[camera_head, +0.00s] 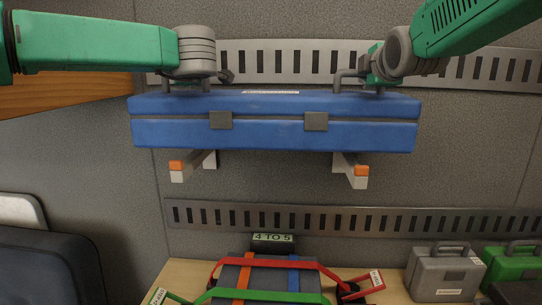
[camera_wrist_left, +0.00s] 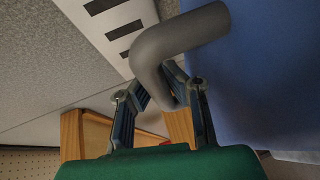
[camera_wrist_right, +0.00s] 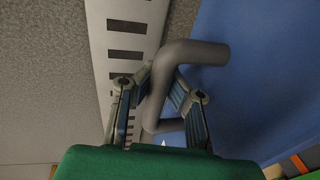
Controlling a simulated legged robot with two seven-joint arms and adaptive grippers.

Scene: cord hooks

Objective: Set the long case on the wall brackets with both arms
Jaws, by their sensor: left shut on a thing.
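The long blue case (camera_head: 270,134) is level above the two wall brackets, a left one (camera_head: 178,172) and a right one (camera_head: 358,177), with orange-marked tips. The bracket tips show below the case; its body hides their upper rear parts, and I cannot tell whether it touches them. My left gripper (camera_head: 190,84) is shut on the grey handle at the case's left end, which also shows in the left wrist view (camera_wrist_left: 155,50). My right gripper (camera_head: 365,80) has its fingers closed around the right handle, seen in the right wrist view (camera_wrist_right: 170,75).
Slotted metal rails run along the wall behind the case and below the brackets (camera_head: 330,219). Below stands a wooden table (camera_head: 190,272) with a strapped dark case (camera_head: 262,274), a grey case (camera_head: 440,274) and a green case (camera_head: 510,264). A dark padded shape (camera_head: 50,265) is at lower left.

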